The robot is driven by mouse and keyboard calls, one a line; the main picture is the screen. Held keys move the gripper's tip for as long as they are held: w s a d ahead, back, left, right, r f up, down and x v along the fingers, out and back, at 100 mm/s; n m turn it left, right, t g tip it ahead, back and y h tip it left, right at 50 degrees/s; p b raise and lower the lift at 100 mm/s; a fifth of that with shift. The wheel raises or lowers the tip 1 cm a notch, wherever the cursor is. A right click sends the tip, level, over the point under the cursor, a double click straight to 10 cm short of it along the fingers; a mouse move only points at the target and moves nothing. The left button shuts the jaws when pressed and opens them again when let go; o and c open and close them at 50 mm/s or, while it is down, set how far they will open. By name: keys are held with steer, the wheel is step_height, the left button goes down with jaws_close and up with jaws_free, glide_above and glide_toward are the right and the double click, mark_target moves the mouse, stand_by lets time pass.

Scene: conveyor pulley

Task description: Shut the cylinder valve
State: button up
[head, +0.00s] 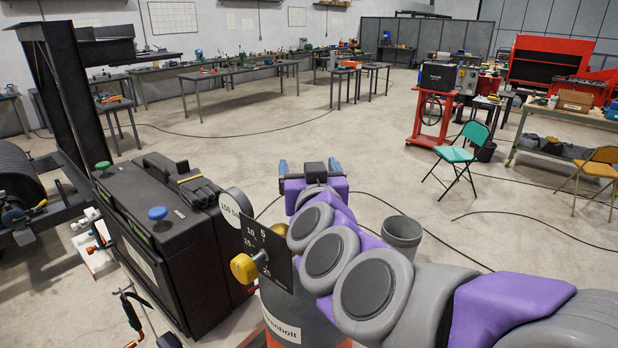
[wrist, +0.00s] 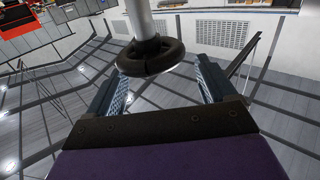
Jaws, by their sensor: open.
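A dark round handwheel (wrist: 150,55) on a pale grey stem (wrist: 143,18) shows in the wrist view, between the two fingers of my gripper (wrist: 160,72). The fingers are apart, with a gap visible on each side of the wheel's lower part; I cannot tell if either touches it. In the head view my gripper (head: 309,168) points away beyond my arm, and the handwheel cannot be made out. A grey cylinder (head: 300,305) with a white label stands below my arm, partly hidden by it. A yellow knob (head: 243,268) sits before a black numbered plate (head: 268,256).
A black cabinet (head: 150,240) with green and blue knobs stands close on the left, beside a round gauge (head: 235,203). A grey bin (head: 402,235) is on the floor beyond my arm. Cables cross the open floor. A green chair (head: 458,155) stands farther right.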

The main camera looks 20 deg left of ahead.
steer(key=d+r+v, duration=0.1)
steer(key=v, duration=1.5)
steer(key=shift+w+d+r+p, duration=0.25)
steer(key=shift+w+d+p, duration=0.05)
steer(key=shift+w, duration=0.1)
